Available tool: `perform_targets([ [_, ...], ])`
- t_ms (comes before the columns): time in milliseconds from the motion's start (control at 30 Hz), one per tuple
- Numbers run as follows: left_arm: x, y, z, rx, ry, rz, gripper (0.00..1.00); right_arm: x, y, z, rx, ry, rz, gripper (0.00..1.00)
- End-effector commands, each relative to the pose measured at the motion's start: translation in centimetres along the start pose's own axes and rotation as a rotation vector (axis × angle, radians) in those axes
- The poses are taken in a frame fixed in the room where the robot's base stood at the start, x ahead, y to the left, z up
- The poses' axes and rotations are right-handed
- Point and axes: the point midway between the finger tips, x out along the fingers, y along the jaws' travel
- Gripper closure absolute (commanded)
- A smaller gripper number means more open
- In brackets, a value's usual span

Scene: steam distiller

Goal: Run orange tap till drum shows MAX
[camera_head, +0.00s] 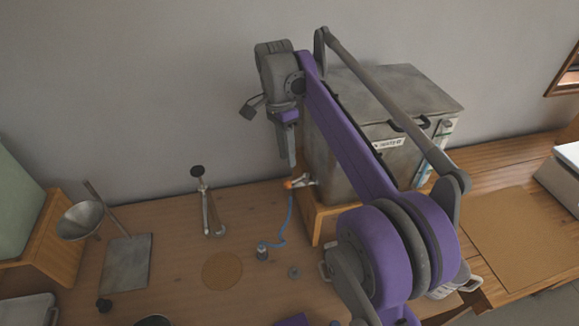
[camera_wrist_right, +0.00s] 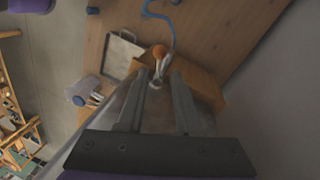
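The grey metal drum (camera_head: 390,90) stands on a wooden stand (camera_head: 320,222) against the wall, partly hidden behind my right arm. The orange tap (camera_head: 298,182) sticks out low on the drum's left side. In the right wrist view the orange tap (camera_wrist_right: 158,52) shows just beyond the fingertips, roughly between them. My right gripper (camera_head: 291,165) points down just above the tap. Its fingers (camera_wrist_right: 161,78) stand apart with nothing clearly held; I cannot tell whether they touch the tap. A pale strip with blue (camera_head: 445,145) shows on the drum's right front; its reading is too small. My left gripper is not in view.
A blue hose (camera_head: 287,222) runs below the tap to a small fitting (camera_head: 262,252). A clamp-like tool (camera_head: 207,205), a round cork mat (camera_head: 222,270), a grey plate (camera_head: 126,263) and a funnel (camera_head: 80,220) lie to the left. A metal tray (camera_wrist_right: 122,56) shows in the wrist view.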

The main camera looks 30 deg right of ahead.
Motion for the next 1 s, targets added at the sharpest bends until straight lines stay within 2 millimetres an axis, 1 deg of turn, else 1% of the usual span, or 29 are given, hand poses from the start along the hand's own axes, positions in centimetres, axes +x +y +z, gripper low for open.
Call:
perform_targets([
  [33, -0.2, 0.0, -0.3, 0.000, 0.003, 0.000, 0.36, -1.1, 0.0, 0.1, -0.001, 0.000, -0.001, 0.65],
  [100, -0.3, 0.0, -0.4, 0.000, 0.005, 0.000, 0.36, -2.1, -0.1, 0.1, -0.001, 0.000, -0.001, 0.65],
  [200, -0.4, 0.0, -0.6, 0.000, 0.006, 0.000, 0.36, -3.1, 0.0, 0.1, -0.001, 0.000, -0.001, 0.65],
  [300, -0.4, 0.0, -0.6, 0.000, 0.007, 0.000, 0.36, -3.6, 0.0, 0.2, -0.001, 0.000, 0.000, 0.65],
  [1000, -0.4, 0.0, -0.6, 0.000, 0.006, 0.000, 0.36, -3.6, 0.0, 0.2, -0.001, 0.000, 0.001, 0.65],
])
